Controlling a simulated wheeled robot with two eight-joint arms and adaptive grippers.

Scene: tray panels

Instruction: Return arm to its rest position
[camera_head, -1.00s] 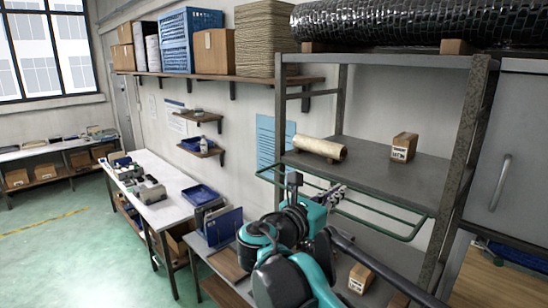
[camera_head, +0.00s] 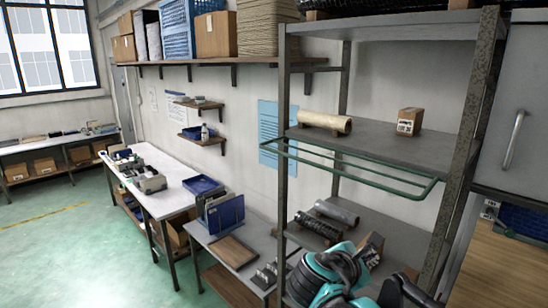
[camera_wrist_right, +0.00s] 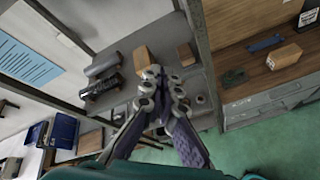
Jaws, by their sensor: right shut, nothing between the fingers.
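My right arm (camera_head: 330,274), teal and black, is low at the bottom of the head view, in front of the rack's lower shelf. Its gripper (camera_wrist_right: 165,82) shows best in the right wrist view, where the fingers are together and hold nothing. Behind the fingers in that view are a grey shelf with a cardboard box (camera_wrist_right: 141,57) and dark rolls (camera_wrist_right: 102,75). In the head view the arm hides part of the lower shelf. My left gripper is not in view.
The metal rack (camera_head: 283,150) carries a beige roll (camera_head: 325,122) and a small box (camera_head: 409,121) on its upper shelf. A green rail (camera_head: 350,174) juts from its front. A workbench (camera_head: 165,196) stands left; the green floor is clear there.

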